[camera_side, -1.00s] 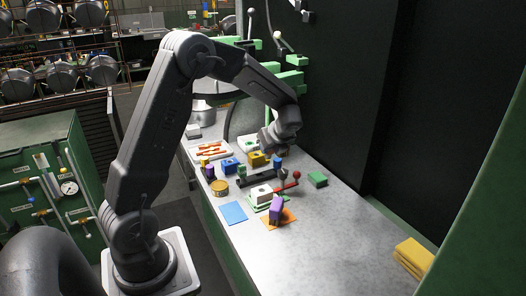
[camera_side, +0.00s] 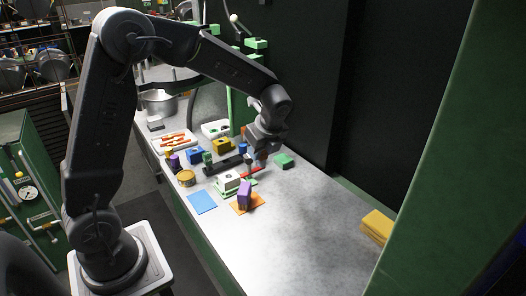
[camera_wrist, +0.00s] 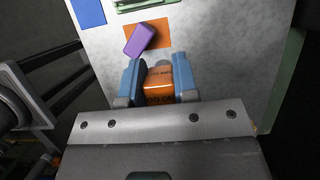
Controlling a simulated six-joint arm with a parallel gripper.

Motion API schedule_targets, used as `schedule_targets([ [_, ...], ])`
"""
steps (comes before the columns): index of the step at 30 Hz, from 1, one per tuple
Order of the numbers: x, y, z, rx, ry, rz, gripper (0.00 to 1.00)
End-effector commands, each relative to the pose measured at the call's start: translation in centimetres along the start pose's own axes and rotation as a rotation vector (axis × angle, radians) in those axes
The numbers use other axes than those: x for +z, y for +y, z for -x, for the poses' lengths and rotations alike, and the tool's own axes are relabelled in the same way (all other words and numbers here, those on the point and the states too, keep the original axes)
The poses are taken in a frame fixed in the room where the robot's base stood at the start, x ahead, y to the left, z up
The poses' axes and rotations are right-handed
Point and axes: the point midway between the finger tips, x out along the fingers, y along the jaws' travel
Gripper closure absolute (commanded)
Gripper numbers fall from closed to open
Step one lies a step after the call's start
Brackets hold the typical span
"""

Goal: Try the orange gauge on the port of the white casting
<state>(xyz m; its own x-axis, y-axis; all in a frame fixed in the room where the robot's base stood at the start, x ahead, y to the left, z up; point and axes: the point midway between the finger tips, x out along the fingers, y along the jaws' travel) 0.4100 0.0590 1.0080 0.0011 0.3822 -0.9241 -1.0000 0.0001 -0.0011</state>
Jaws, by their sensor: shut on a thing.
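My gripper (camera_wrist: 158,84) is shut on the orange gauge (camera_wrist: 159,79), a block with dark lettering held between blue fingers in the wrist view. In the side view my gripper (camera_side: 262,159) hangs above the bench behind and right of the casting; the gauge cannot be made out there. The white casting (camera_side: 229,180) sits on a green base (camera_side: 222,190), apart from my gripper. A dark opening shows on its top. The casting is out of the wrist view; a strip of green at the top edge (camera_wrist: 140,5) may be its base.
A purple block (camera_side: 244,196) stands on an orange mat (camera_side: 238,210), beside a blue mat (camera_side: 202,203). A red lever (camera_side: 252,171) lies close below my gripper. A green block (camera_side: 285,161) is right; a tin (camera_side: 186,178) is left.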

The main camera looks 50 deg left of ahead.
Motion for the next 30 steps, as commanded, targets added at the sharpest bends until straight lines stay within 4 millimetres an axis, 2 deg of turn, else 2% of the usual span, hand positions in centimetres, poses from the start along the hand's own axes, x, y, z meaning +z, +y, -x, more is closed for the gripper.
schedule_targets([
  [1,1.5,0.5,-0.9,0.006,0.002,0.009,0.97],
  [6,6.1,2.4,-3.8,0.005,0.002,0.009,0.97],
  [9,8.0,3.5,-5.1,0.003,0.001,0.007,0.97],
  [12,9.2,4.2,-5.9,0.001,0.0,0.003,0.97],
  [17,9.7,4.6,-6.2,0.0,-0.001,-0.001,0.97],
  [25,9.6,4.5,-6.2,0.001,-0.001,-0.001,0.97],
  [30,9.3,4.5,-6.9,0.001,-0.001,-0.002,0.97],
])
